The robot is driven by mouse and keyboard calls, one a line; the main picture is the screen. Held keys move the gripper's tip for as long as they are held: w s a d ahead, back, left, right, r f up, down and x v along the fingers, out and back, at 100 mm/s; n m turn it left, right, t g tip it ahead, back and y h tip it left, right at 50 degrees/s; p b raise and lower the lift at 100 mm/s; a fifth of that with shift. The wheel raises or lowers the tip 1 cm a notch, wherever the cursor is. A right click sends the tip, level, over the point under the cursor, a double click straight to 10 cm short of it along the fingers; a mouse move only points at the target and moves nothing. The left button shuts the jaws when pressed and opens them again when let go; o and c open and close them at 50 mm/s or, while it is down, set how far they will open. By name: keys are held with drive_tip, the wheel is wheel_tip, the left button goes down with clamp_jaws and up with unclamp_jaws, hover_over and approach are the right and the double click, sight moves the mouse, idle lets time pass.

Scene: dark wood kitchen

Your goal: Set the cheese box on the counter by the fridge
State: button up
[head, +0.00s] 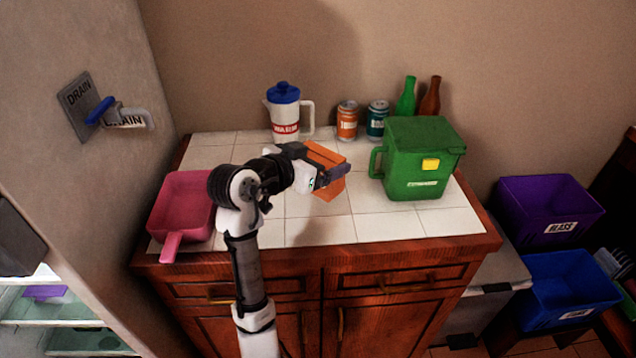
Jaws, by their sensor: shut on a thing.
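My gripper (328,182) is over the middle of the white tiled counter (391,226). It is shut on an orange box (325,155), which looks like the cheese box. The box is partly hidden by the gripper. I cannot tell whether the box touches the tiles or is just above them. At the left is a grey, fridge-like unit (103,200) with a drain tap, its lower part open onto lit shelves (75,310).
A pink pan (183,205) stands left of my arm. A white jug with a blue lid (284,115), an orange can (347,121), a teal can (377,120), green (406,97) and brown bottles (431,97) line the back. A green bin (417,160) stands right. Front tiles are clear.

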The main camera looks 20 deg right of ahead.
wheel_tip(320, 180, down, 7)
drive_tip(key=shift+f+p, duration=0.15)
drive_tip(key=shift+p, duration=0.25)
drive_tip(key=shift+f, duration=0.1)
drive_tip(key=shift+f, duration=0.15)
drive_tip(key=o, duration=0.8)
drive_tip(key=shift+o, duration=0.2)
drive_tip(key=shift+r, duration=0.35)
drive_tip(key=b+v, duration=0.2)
drive_tip(key=v, duration=1)
drive_tip(key=shift+b, duration=0.3)
drive_tip(key=shift+f, duration=0.1)
